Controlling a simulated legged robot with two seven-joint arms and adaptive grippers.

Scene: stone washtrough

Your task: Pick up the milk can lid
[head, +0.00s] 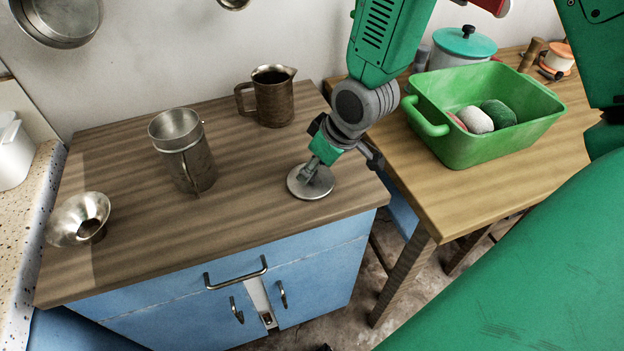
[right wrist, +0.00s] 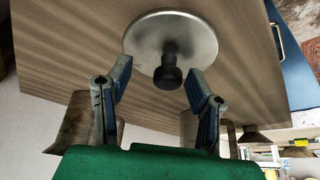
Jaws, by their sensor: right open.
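The milk can lid (head: 299,191) is a flat round metal disc lying on the brown wooden top of the blue cabinet, near its front right corner. In the right wrist view the lid (right wrist: 145,38) shows a dark knob (right wrist: 168,74) standing up from its middle. My right gripper (head: 317,168) is over the lid, pointing down at it. In the right wrist view its two fingers (right wrist: 160,78) are apart, one on each side of the knob, with gaps visible between fingers and knob. My left gripper is not in view.
A metal can (head: 190,168) with a metal cup in its top stands left of the lid. A metal pitcher (head: 275,103) stands behind, and a metal funnel (head: 66,221) lies at far left. A green basin (head: 480,142) is on the table at right. The counter's front middle is clear.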

